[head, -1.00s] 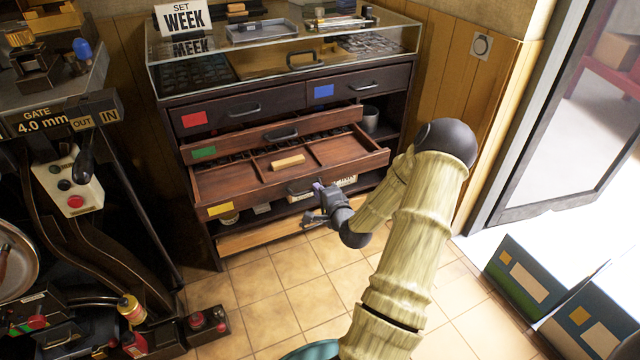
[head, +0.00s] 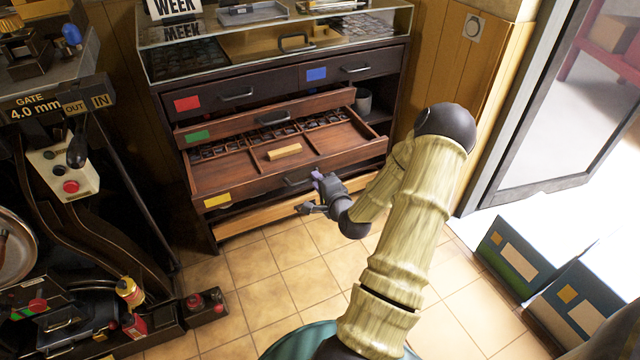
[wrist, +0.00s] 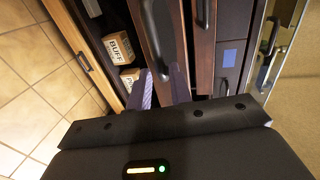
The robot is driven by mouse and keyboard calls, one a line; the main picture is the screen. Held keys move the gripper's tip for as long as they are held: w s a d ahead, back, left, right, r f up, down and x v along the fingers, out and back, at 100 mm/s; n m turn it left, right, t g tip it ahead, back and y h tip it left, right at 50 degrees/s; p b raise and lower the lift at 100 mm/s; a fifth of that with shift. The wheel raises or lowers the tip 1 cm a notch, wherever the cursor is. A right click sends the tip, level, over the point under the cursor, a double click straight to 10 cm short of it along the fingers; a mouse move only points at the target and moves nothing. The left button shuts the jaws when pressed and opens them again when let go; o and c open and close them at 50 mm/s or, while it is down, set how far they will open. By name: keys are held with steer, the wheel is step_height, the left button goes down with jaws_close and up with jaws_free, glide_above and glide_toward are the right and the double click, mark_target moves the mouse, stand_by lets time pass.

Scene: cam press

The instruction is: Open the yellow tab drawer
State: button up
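The yellow tab drawer (head: 345,168) is a brown wooden drawer low in the dark cabinet, pulled well out. Its yellow tab (head: 217,200) is at the left of its front. Inside are compartments with small dark pieces and a pale wooden block (head: 284,152). My gripper (head: 317,189) is at the drawer's dark handle (head: 297,181). In the wrist view, the two purple-grey fingers (wrist: 162,86) stand slightly apart with the handle (wrist: 154,35) running down between them. They appear closed on it, though the contact itself is partly hidden.
The green tab drawer (head: 270,119) above is partly out. Red and blue tab drawers (head: 228,97) are shut. A pale wooden front (head: 262,216) and BUFF boxes (wrist: 117,47) lie below. A machine (head: 75,185) stands left, crates (head: 515,255) right. Tiled floor in front is clear.

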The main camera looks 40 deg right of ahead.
steer(key=shift+s, duration=0.1)
steer(key=p+v, duration=1)
steer(key=v, duration=0.7)
steer(key=shift+s+p, duration=0.15)
steer(key=shift+p, duration=0.15)
